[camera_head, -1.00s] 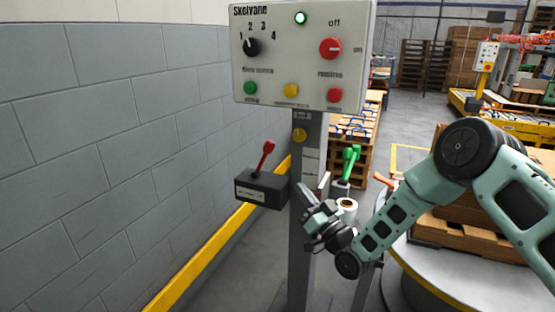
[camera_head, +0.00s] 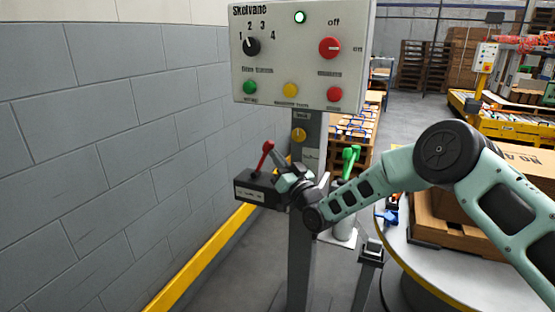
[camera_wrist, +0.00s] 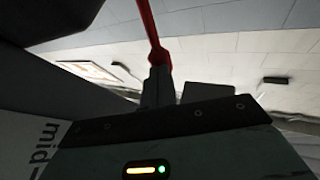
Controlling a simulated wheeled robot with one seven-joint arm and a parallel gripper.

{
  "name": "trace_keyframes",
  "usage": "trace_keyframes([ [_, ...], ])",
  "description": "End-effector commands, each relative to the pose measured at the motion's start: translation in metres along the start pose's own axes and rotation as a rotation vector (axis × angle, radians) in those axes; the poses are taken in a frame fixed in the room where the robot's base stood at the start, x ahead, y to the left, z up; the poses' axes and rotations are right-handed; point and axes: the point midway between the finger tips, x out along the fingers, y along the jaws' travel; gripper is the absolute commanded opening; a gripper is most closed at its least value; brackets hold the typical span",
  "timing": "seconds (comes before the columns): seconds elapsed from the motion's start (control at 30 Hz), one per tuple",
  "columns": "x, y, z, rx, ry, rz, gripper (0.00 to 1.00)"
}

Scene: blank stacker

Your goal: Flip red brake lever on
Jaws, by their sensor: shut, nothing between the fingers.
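The red brake lever (camera_head: 264,157) stands up from a dark box (camera_head: 258,188) on the left side of the grey post, its knob leaning slightly right. My gripper (camera_head: 277,160) is shut and empty, with its tips just right of the lever in the head view. I cannot tell whether they touch it. In the wrist view the red lever shaft (camera_wrist: 152,30) rises at the top centre, behind my dark fingers (camera_wrist: 158,82). My wrist hides the right end of the box.
The control panel (camera_head: 300,70) with knobs and buttons tops the post (camera_head: 302,240). A green lever (camera_head: 350,158) stands to the right behind the post. A block wall (camera_head: 100,150) and yellow rail (camera_head: 210,258) lie left. A round turntable (camera_head: 405,285) with boxes is at right.

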Motion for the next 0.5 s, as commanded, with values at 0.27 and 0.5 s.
trace_keyframes([
  [0.27,0.001,-0.001,-0.001,-0.003,-0.006,-0.001,0.00],
  [0.5,0.010,-0.006,-0.005,-0.035,-0.070,-0.004,0.00],
])
